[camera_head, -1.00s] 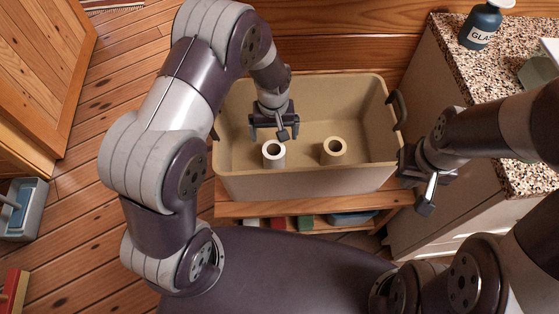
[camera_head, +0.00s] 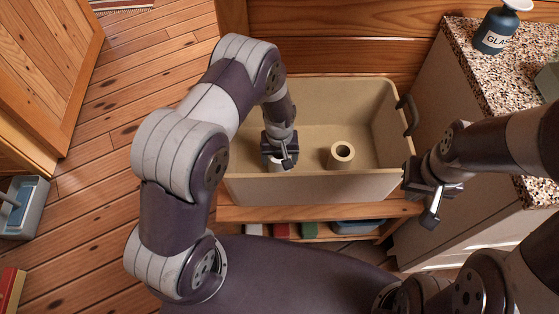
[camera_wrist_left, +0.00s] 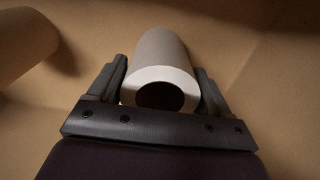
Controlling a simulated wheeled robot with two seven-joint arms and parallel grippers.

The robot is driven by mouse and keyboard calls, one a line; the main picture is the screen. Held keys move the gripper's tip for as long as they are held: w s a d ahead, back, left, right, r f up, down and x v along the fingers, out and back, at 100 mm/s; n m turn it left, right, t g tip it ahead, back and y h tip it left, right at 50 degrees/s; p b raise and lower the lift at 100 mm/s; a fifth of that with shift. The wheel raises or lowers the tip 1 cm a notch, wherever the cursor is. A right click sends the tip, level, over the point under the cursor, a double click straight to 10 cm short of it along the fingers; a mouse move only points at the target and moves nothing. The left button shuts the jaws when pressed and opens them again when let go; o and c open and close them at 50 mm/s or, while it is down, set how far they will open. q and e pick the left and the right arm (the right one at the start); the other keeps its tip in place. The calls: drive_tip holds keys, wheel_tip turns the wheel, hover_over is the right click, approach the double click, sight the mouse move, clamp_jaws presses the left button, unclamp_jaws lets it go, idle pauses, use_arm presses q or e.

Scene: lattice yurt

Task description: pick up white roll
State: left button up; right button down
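The white roll (camera_head: 278,168) stands in the beige bin (camera_head: 310,189), mostly hidden under my left gripper (camera_head: 279,160) in the head view. In the left wrist view the white roll (camera_wrist_left: 160,62) lies between the two fingers of my left gripper (camera_wrist_left: 161,72), its round hollow end facing the camera. The fingers straddle it, one on each side, with narrow gaps; the gripper looks open. My right gripper (camera_head: 433,192) is outside the bin, beyond its right wall, empty with its fingers apart.
A second, cream-coloured roll (camera_head: 341,155) stands in the bin to the right; it also shows at upper left in the left wrist view (camera_wrist_left: 25,45). The bin walls surround my left gripper. A speckled counter (camera_head: 478,70) with a bottle (camera_head: 496,28) is at the right.

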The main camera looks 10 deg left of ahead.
use_arm(q)
drive_tip(key=c, duration=0.5)
